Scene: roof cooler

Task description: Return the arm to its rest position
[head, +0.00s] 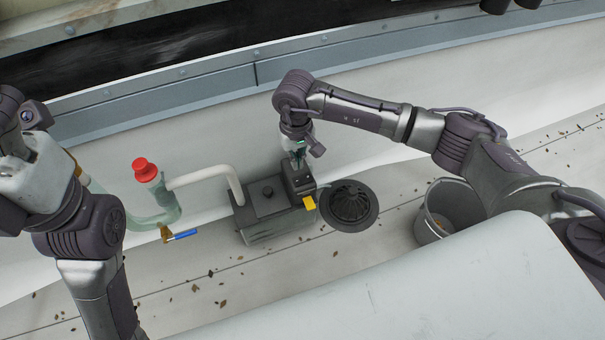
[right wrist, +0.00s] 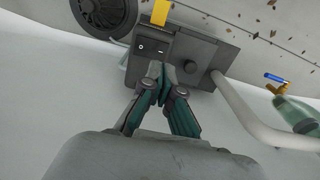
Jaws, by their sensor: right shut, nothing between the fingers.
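My right arm reaches in from the right in the head view. Its gripper (head: 298,158) points down just above the dark switch box (head: 299,182) on a grey pump-like unit (head: 265,230). In the right wrist view the gripper (right wrist: 163,82) has its teal fingers together with nothing between them. The tips are close to the lower edge of the switch box (right wrist: 152,47), which has a rocker switch; I cannot tell whether they touch. A yellow tab (head: 309,203) sits on the box. My left arm is at the left edge; its gripper is not visible.
A pale pipe (head: 205,176) runs from the unit toward a greenish pipe with a red cap (head: 145,170) and a blue-handled valve (head: 183,235). A round drain (head: 349,206) and a grey bucket (head: 430,222) stand right of the unit. Leaves litter the floor. A metal-edged wall runs behind.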

